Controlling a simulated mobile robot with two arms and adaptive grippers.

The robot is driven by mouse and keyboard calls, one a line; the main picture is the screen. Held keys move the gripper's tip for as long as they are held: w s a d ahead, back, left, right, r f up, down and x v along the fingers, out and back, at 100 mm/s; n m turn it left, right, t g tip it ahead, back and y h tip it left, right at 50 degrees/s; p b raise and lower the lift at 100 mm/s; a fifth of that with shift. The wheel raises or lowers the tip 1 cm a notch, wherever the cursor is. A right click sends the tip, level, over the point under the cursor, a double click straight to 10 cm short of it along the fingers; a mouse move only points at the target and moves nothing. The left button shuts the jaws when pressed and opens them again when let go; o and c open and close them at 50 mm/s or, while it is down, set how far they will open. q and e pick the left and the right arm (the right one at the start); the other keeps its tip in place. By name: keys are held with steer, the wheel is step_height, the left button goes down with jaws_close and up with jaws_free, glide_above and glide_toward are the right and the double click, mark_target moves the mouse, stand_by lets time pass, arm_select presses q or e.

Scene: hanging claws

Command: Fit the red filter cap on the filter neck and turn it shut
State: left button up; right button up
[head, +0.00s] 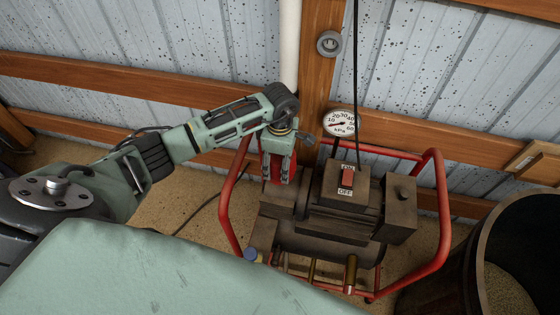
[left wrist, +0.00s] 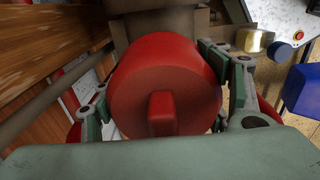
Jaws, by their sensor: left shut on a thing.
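The red filter cap (left wrist: 166,88) is a wide cylinder with a raised tab on its near face, large in the left wrist view. My left gripper (head: 278,172) points down at the compressor's left end and is shut on the cap, with a finger on either side. In the head view only a little red shows between and beside the fingers. The cap's far end is close to the brown compressor body (left wrist: 160,28). The filter neck is hidden behind the cap, so I cannot tell whether the cap touches or sits on it. My right gripper is out of view.
The brown compressor (head: 325,222) stands inside a red tube frame (head: 440,210). A black cable hangs above. A dark barrel (head: 480,250) stands at right, a wooden-railed metal wall behind.

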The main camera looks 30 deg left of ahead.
arm_select(q)
steer(key=c, duration=0.9)
steer(key=shift+f+m+b, duration=0.1)
steer(key=shift+m+b, duration=0.4)
steer(key=shift+b, duration=0.05)
steer(key=shift+m+b, duration=0.75)
steer(key=shift+m, duration=0.45)
steer(key=shift+c, duration=0.2)
steer(key=o, duration=1.1)
steer(key=shift+m, duration=0.3)
steer(key=shift+o, duration=0.9)
steer(key=shift+d, duration=0.1)
steer(key=o, duration=0.4)
steer(key=shift+o, duration=1.2)
